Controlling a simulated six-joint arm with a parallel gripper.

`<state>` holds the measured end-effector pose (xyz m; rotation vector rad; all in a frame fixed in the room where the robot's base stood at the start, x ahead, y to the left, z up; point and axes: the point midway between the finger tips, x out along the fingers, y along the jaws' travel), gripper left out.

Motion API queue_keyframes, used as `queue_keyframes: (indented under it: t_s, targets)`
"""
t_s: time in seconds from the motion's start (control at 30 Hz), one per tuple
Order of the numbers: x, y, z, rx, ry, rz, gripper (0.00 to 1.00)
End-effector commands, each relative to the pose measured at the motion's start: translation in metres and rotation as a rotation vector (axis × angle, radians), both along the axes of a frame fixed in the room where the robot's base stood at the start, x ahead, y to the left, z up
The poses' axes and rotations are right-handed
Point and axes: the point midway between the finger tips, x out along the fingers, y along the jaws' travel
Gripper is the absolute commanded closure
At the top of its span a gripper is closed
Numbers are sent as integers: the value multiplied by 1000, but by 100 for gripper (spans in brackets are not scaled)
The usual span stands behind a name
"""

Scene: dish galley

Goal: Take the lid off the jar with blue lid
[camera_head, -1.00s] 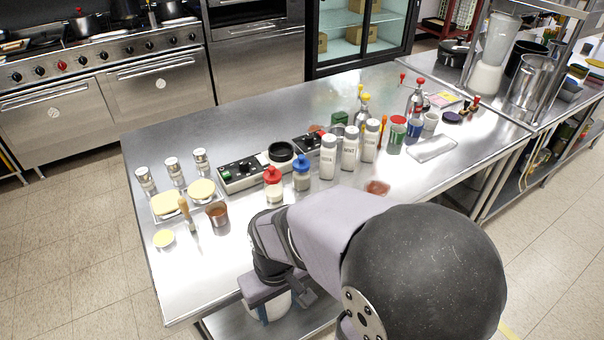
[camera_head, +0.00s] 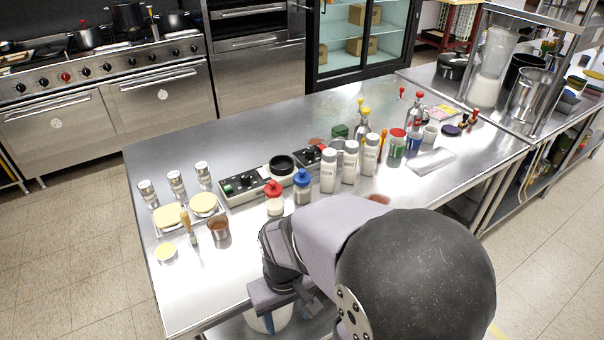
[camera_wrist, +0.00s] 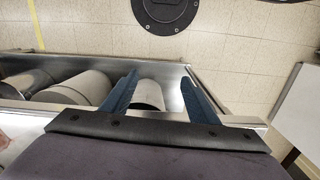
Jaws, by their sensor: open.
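The jar with the blue lid (camera_head: 302,179) stands upright on the steel table in the head view, its lid on top. A similar jar with a red lid (camera_head: 274,190) stands just left of it. The jar is not seen in the wrist view.
White shakers (camera_head: 328,171) stand right of the blue-lidded jar. A black control box (camera_head: 243,185) lies behind left. A copper cup (camera_head: 219,229) and a brush stand at left. The steel table (camera_head: 180,290) is bare at front left. Pale cylinders (camera_wrist: 82,87) show in the wrist view.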

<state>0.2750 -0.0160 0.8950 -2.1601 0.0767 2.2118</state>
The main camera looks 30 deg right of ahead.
Motion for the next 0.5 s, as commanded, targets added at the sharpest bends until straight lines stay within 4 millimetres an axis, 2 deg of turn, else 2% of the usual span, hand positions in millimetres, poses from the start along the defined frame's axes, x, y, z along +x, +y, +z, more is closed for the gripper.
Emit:
queue_keyframes:
  t_s: [0.03, 0.13, 0.23, 0.37, 0.5]
  targets:
    - [-6, -8, 9, 3, 32, -41, 46]
    - [-15, -25, 16, 14, 94, -127, 46]
    - [1, -49, 28, 22, 107, -223, 46]
    - [49, -92, 46, 33, 57, -351, 46]
    - [113, -141, 65, 31, -52, -425, 46]
